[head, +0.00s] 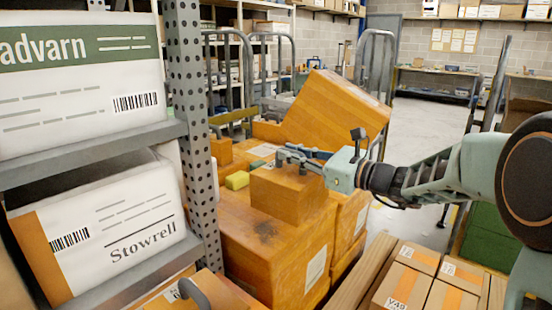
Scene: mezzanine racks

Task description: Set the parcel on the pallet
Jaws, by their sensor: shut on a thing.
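A small brown cardboard box, which looks like the parcel (286,197), is at the centre of the head view, on or just above a large brown carton (262,245). I cannot tell whether it touches that carton. My gripper (300,160) reaches in from the right and is shut on the small box at its top; the far finger contact is partly hidden. At the lower right, wooden boards (362,272) that may belong to the pallet show beside several taped boxes (407,281); one bears a "V48" label.
A large carton (335,110) leans tilted behind my gripper. A yellow block (237,181) lies left of the small box. A perforated rack post (190,120) and shelves with white boxes (95,225) stand close on the left. Open floor (425,125) shows at the back right.

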